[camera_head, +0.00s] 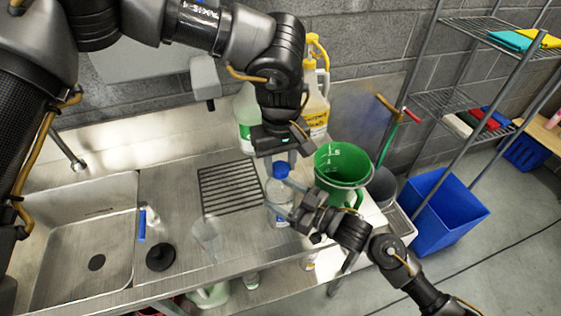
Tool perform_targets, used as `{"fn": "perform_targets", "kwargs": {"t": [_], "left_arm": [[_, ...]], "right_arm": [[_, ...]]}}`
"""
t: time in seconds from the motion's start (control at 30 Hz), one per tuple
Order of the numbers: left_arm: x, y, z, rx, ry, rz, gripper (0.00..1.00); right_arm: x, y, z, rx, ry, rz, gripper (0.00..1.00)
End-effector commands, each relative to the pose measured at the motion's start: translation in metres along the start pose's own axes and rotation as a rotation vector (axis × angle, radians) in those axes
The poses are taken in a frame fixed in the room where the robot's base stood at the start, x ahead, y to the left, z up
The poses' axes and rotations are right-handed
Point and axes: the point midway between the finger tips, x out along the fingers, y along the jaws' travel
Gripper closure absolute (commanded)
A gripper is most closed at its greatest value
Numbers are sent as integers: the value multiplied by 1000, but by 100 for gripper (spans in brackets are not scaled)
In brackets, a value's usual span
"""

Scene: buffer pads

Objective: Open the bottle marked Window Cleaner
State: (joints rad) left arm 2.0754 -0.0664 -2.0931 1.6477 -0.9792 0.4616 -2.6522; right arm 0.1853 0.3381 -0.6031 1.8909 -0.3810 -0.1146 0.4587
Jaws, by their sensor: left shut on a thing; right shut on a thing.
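A clear bottle (279,197) with a blue cap (281,170) stands upright on the steel counter (180,190), right of the black drain grid. Its label is too small to read. My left gripper (281,163) comes down from above and is shut on the blue cap. My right gripper (282,194) reaches in from the lower right and is shut on the bottle's body. The fingers hide part of the bottle.
A green measuring bucket (342,167) stands close on the right. Large jugs (316,105) stand behind my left gripper. A clear funnel-like item (207,238) and a black plunger-like piece (161,256) lie left. A sink (85,240) is further left. A blue bin (445,208) stands right.

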Motion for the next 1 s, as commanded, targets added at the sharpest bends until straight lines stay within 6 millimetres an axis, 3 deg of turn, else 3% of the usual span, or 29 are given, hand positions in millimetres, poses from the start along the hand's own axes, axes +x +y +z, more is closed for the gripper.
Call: {"fn": "perform_targets", "kwargs": {"t": [0.17, 1.0], "left_arm": [[0, 1, 1, -309, -4, 3, 90], [-1, 1, 2, -2550, -4, -2, 90]], "right_arm": [[0, 0, 2, 1, -5, -1, 97], [0, 0, 2, 2, -5, 1, 97]]}}
